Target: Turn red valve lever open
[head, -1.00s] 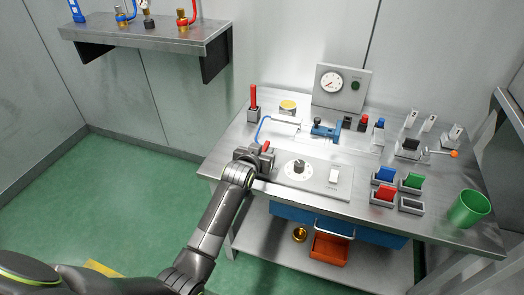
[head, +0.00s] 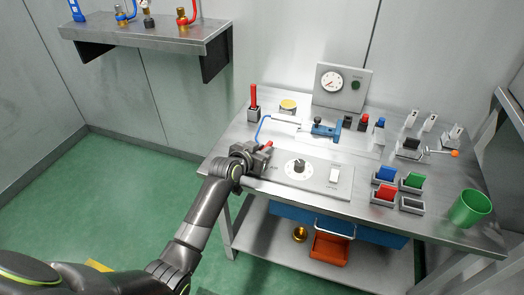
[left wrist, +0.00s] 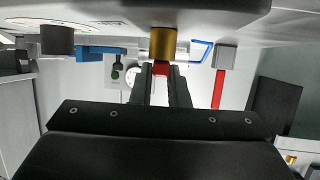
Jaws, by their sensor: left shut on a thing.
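The red valve lever (head: 268,144) shows as a short red end at my left gripper, near the left part of the bench. In the left wrist view its red part (left wrist: 161,69) sits between my fingers, just below a brass cylinder (left wrist: 163,43). My left gripper (head: 259,154) is shut on the lever; its dark fingers (left wrist: 161,85) flank the red part. The gripper hides most of the valve in the head view. My right gripper is in neither view.
A plate with a round knob (head: 299,167) lies just right of my left gripper. Behind are an upright red handle (head: 253,96), a blue bent rod (head: 262,130) and a blue clamp (head: 325,131). A green cup (head: 469,208) stands at the bench's right.

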